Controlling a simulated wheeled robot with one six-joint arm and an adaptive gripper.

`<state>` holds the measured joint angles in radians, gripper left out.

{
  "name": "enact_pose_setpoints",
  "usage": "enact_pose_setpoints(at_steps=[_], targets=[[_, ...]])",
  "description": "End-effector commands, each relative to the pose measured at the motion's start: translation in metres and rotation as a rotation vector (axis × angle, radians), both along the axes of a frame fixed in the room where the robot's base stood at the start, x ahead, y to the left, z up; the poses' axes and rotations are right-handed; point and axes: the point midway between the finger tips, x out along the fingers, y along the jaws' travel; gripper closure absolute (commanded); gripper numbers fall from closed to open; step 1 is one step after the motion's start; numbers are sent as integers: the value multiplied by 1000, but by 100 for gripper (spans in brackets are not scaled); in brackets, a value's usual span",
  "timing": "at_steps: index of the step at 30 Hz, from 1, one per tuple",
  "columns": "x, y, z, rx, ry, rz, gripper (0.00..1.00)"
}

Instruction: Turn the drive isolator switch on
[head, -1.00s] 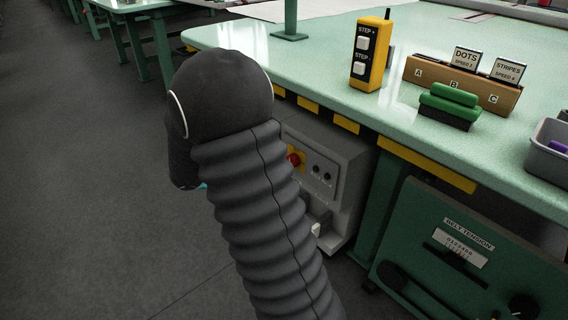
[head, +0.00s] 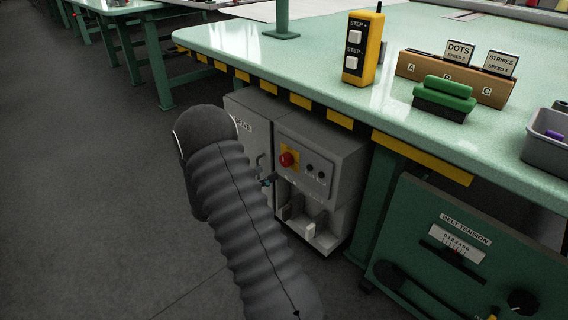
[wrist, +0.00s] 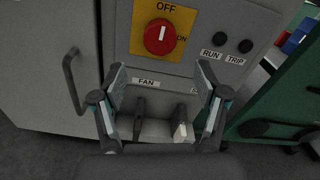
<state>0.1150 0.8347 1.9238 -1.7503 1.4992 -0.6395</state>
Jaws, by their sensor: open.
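The isolator switch is a round red knob (wrist: 160,37) on a yellow plate (wrist: 186,55) on a grey cabinet front. Its white pointer mark stands upright toward OFF; ON is printed at the right. The knob also shows in the head view (head: 287,160), small, under the table. My gripper (wrist: 162,80) is open and empty, its fingers apart below the knob, either side of the FAN label. Nothing is between the fingertips, and the knob is untouched. In the head view my arm hides most of the gripper; only a bit (head: 268,181) shows beside the cabinet.
Below the knob is a recess with dark levers (wrist: 140,112) and a white one (wrist: 181,131). RUN and TRIP lamps (wrist: 218,40) sit right of the knob. A cabinet door handle (wrist: 72,82) stands out at left. The table edge (head: 300,101) overhangs the cabinet.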

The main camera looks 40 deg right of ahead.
Motion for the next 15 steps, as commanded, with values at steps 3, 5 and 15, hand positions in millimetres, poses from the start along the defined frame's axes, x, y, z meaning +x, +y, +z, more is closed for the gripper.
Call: enact_pose_setpoints(at_steps=[3,5,15], targets=[[1,-24,0,-1,-1,-4,27],[1,-35,0,0,-1,-3,27],[6,-80,0,0,-1,-1,27]])
